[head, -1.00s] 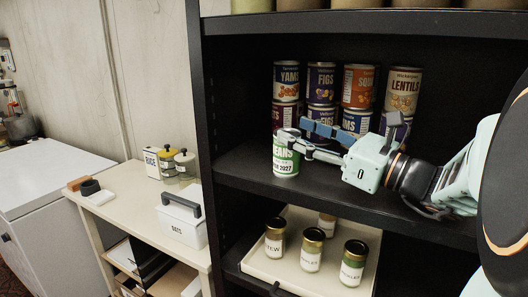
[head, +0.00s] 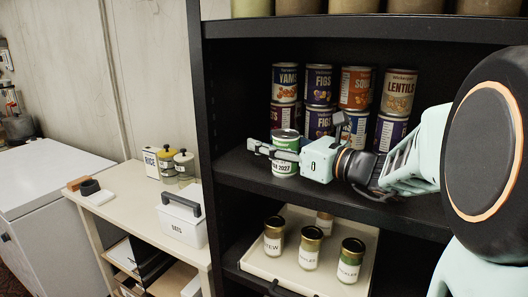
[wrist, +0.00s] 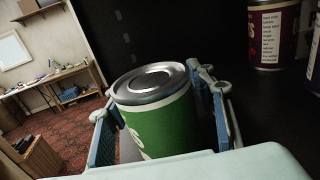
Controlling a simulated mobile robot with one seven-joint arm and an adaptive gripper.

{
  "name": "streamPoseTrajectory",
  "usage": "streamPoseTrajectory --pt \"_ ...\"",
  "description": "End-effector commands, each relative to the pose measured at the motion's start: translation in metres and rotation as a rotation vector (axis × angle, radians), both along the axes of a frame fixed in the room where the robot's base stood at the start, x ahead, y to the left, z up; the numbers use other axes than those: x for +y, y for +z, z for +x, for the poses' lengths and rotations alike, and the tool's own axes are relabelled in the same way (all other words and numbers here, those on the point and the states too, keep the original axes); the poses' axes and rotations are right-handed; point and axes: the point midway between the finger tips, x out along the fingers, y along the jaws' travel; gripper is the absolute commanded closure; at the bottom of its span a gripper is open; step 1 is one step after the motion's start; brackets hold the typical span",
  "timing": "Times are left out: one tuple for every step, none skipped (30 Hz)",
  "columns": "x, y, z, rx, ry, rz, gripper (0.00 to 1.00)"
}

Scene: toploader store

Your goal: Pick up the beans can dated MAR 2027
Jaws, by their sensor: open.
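A green and white beans can (head: 285,168) stands upright near the front left of the black middle shelf. Its lower label band reads 2027 in the head view; the month is partly covered. My gripper (head: 266,149) is at the can, one finger lying across its front. In the wrist view the can (wrist: 158,118) stands between the open blue-padded fingers (wrist: 162,102), one on each side. The left finger is close to the can's side; I cannot tell whether either touches it. Much of the can's front is hidden by my gripper.
Stacked cans of yams (head: 285,82), figs (head: 319,85), soup (head: 355,88) and lentils (head: 398,93) stand behind. The black shelf upright (head: 200,150) is to the left. A tray (head: 262,266) with several jars is below. The shelf front left of the can is bare.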

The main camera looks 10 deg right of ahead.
Motion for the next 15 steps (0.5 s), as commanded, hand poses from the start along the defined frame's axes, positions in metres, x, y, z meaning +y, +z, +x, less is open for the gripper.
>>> streamPoseTrajectory --pt "0.0036 0.0003 0.0037 0.001 0.002 0.001 0.50" --pt "0.0047 0.0002 0.0053 0.001 0.001 0.001 0.50" --pt "0.0056 0.0001 0.0068 0.001 0.000 0.001 0.50" --pt "0.0060 0.0001 0.0074 0.001 -0.001 0.001 0.50" --pt "0.0061 0.0000 0.0077 0.001 -0.001 0.001 0.50" --pt "0.0061 0.0000 0.0077 0.001 -0.001 0.001 0.50" --pt "0.0061 0.0000 0.0077 0.001 -0.001 0.001 0.50" --pt "0.0061 0.0000 0.0075 0.001 -0.001 0.001 0.50" --pt "0.0061 0.0000 0.0074 0.001 -0.001 0.001 0.50" --pt "0.0061 0.0000 0.0074 0.000 -0.001 0.000 0.50" --pt "0.0061 0.0000 0.0074 0.000 -0.001 0.000 0.53" --pt "0.0061 0.0000 0.0073 0.000 -0.001 0.000 0.57" --pt "0.0061 0.0001 0.0073 0.000 -0.001 0.000 0.61" --pt "0.0061 0.0001 0.0073 0.000 -0.001 0.000 0.64" --pt "0.0061 0.0001 0.0072 0.000 -0.001 0.000 0.68"
